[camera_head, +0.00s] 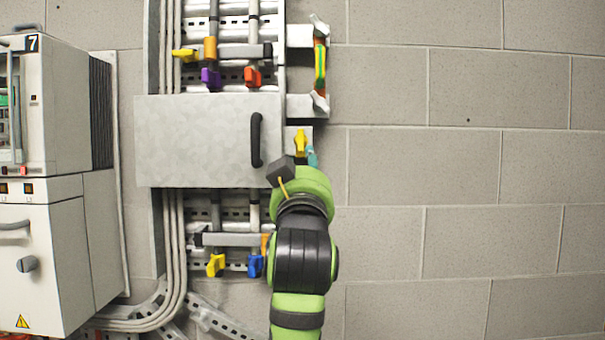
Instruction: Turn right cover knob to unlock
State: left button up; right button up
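A grey metal cover (195,140) with a black vertical handle (256,140) spans the pipes. A yellow knob (300,142) sits on a small plate just right of the cover. It looks upright. A small teal part shows just below and right of the yellow knob. I cannot tell whether the gripper touches the knob or how its fingers stand.
Purple (211,78) and red (252,76) valve handles sit above the cover, yellow (215,264) and blue (255,266) ones below. A yellow-green lever (320,65) stands at upper right. A white cabinet (50,190) is at left. The block wall (460,180) at right is clear.

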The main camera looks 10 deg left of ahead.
pick_arm(q)
jog(key=shift+v, duration=1.3)
